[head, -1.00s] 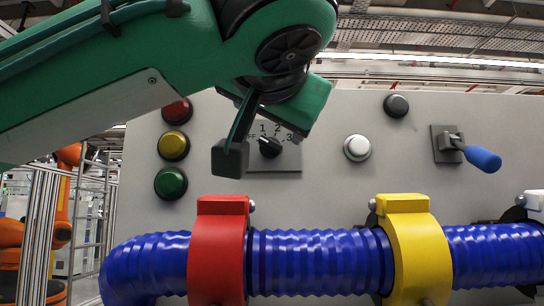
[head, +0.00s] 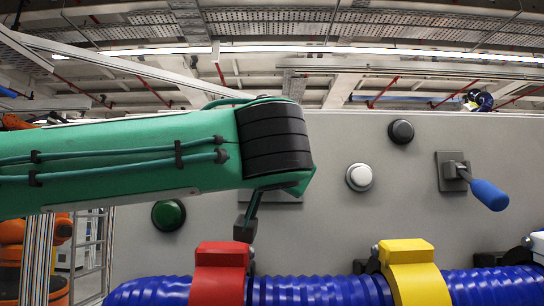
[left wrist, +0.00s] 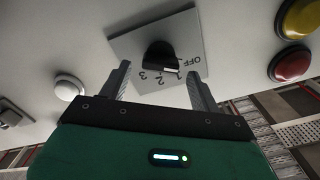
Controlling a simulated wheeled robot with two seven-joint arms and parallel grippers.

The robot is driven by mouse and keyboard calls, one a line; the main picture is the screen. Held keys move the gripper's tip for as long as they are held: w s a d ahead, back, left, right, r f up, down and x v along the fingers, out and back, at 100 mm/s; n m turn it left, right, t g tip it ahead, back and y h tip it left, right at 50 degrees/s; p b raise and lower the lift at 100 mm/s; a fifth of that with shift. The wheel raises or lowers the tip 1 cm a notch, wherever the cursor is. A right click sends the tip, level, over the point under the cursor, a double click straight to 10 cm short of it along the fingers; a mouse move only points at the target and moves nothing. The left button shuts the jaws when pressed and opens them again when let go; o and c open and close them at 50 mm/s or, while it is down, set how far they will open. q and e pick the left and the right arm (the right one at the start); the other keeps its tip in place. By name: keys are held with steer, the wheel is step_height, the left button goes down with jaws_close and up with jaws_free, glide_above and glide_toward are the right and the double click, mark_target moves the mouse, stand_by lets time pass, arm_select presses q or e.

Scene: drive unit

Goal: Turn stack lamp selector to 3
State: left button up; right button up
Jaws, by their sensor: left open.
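The selector is a black knob (left wrist: 160,56) on a grey plate (left wrist: 130,40) marked OFF, 2 and 3 in the left wrist view, where the panel appears turned over. I cannot tell which mark the knob points to. My left gripper (left wrist: 160,72) is open, with one finger on each side of the knob's near side; contact is not clear. In the head view my left arm hides the knob, leaving only the plate's lower edge (head: 282,198). My right gripper is not in view.
A green button (head: 168,215), a white button (head: 359,177), a black button (head: 401,132) and a blue-handled lever (head: 488,194) are on the panel. A blue hose (head: 320,291) with red (head: 219,272) and yellow (head: 415,280) clamps runs below. Yellow (left wrist: 298,18) and red (left wrist: 291,64) buttons show in the left wrist view.

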arm_select(q)
steer(key=shift+w, duration=0.65)
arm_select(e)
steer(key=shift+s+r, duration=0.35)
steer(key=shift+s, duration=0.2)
